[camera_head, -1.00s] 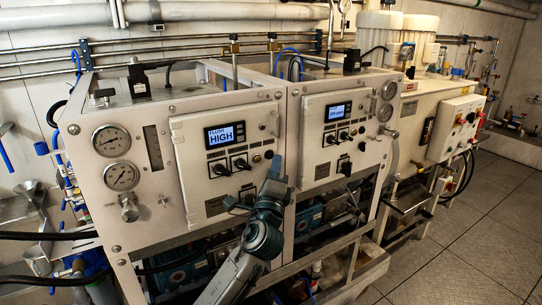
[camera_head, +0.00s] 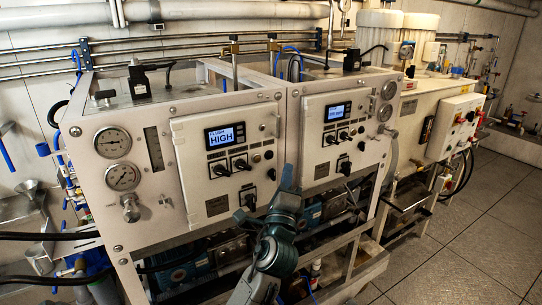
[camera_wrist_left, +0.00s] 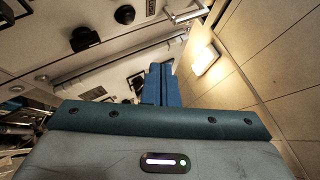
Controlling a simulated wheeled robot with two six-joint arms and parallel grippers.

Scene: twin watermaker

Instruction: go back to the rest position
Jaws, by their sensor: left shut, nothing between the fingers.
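My left gripper (camera_head: 288,178) rises from the bottom centre in the head view, in front of the gap between the two white control cabinets. Its fingers are shut together with nothing between them. In the left wrist view the closed blue fingers (camera_wrist_left: 161,84) point up past the teal gripper body. The left cabinet's door (camera_head: 226,165) carries a lit display (camera_head: 225,136) that reads FLUSH HIGH, with black knobs below it. The gripper appears apart from the panels. My right gripper is in neither view.
The right cabinet (camera_head: 338,140) has a second lit display and knobs. Pressure gauges (camera_head: 112,142) sit on the left cabinet. Pumps and a frame rail lie below the panels, close to my arm. Open tiled floor (camera_head: 460,250) is at the right.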

